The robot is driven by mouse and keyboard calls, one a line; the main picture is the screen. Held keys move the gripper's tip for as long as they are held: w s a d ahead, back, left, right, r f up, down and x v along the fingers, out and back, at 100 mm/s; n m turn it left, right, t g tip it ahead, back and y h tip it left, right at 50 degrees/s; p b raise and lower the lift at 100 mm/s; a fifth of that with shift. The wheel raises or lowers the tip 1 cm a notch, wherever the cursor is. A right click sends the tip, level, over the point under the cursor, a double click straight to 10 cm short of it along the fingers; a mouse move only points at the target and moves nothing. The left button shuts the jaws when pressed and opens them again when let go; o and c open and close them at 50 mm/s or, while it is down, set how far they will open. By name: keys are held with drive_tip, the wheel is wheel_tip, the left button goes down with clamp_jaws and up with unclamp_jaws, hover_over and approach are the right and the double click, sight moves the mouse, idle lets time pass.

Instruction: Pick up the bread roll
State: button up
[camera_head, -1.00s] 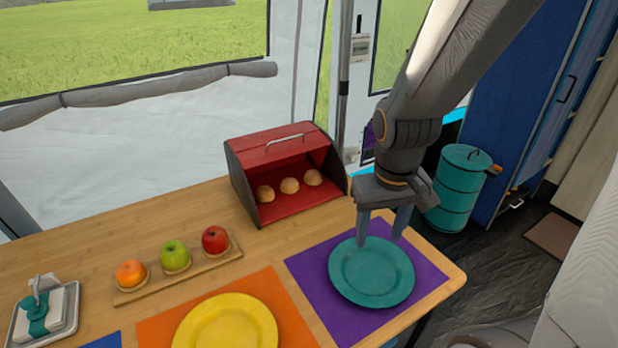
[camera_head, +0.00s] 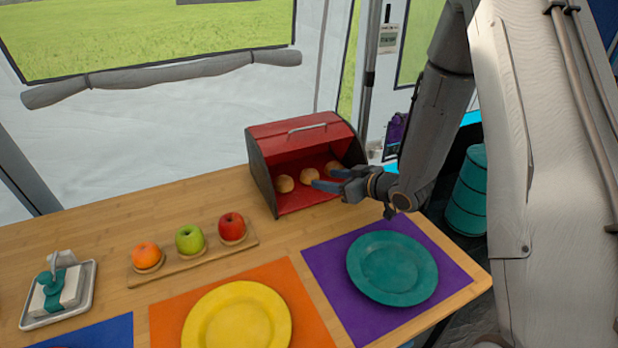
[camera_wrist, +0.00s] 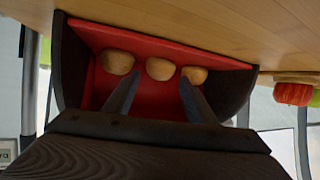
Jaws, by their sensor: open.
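Three round, light-brown bread rolls sit in a row on the red floor of the open bread box (camera_head: 294,131): a left roll (camera_head: 284,184), a middle roll (camera_head: 309,175) and a right roll (camera_head: 333,169), the last partly behind my gripper. My gripper (camera_head: 326,179) is open and empty, reaching in from the right at the box's front opening. In the wrist view the middle roll (camera_wrist: 160,69) shows between and just beyond the two fingertips (camera_wrist: 160,79). The other rolls (camera_wrist: 117,62) (camera_wrist: 195,75) lie to either side. I see no clear contact with any roll.
A teal plate (camera_head: 392,268) on a purple mat (camera_head: 330,270) lies below my arm. A yellow plate (camera_head: 237,318) is on an orange mat. A wooden tray (camera_head: 190,262) holds an orange, a green apple and a red apple. Bare table lies before the box.

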sight(315, 177)
drive_tip(key=x, duration=0.6)
drive_tip(key=shift+w+a+f+p, duration=0.15)
drive_tip(key=shift+w+a+p, duration=0.1)
drive_tip(key=shift+a+p, duration=0.1)
drive_tip(key=c, duration=0.6)
